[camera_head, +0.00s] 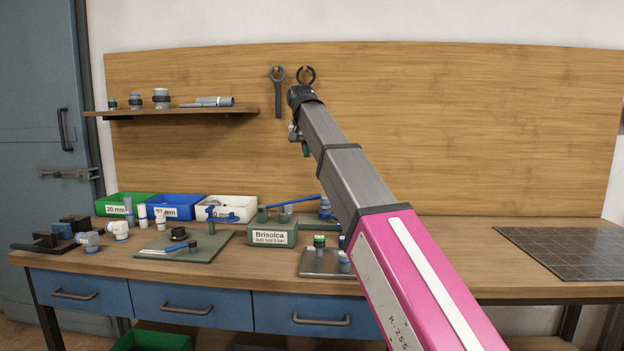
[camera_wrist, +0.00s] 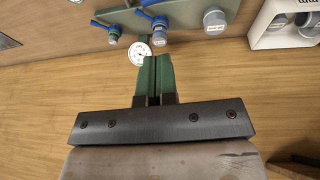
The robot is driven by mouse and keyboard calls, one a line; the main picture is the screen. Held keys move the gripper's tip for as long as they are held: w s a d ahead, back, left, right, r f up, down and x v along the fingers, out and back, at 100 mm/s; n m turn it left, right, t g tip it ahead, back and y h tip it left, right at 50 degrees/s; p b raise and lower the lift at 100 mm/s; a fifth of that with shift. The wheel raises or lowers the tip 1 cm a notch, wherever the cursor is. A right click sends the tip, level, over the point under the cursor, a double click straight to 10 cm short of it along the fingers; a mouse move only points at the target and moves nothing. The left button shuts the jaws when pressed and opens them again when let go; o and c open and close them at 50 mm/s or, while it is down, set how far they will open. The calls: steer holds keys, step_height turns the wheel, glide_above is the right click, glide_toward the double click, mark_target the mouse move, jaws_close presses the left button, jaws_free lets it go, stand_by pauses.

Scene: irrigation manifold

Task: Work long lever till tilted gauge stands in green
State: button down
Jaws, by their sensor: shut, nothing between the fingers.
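A long blue lever (camera_head: 293,202) slopes up to the right above the grey-green Brisolca block (camera_head: 272,236) on the bench. In the wrist view, a round white gauge (camera_wrist: 139,53) is just beyond my fingertips, slightly left; its needle and colours are too small to read. Blue handles (camera_wrist: 152,16) show on a green plate (camera_wrist: 185,12) at the top; I cannot tell which is the long lever. My gripper (camera_wrist: 154,62) has its green fingers together and empty. In the head view it (camera_head: 305,150) hangs partly hidden by the arm, high above the bench and apart from the lever.
Green, blue (camera_head: 178,206) and white (camera_head: 226,207) bins stand at the bench's back left. A plate with a blue-handled tool (camera_head: 180,247) and loose fittings lie in front. A small metal plate (camera_head: 325,262) with fittings sits mid-bench. A dark tiled mat (camera_head: 565,252) lies right, bare.

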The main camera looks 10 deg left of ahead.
mark_target(314, 196)
steer(key=x, duration=0.9)
steer(key=s+x, duration=0.1)
steer(key=x, duration=0.3)
steer(key=shift+d+f, duration=0.35)
steer(key=shift+f, duration=0.05)
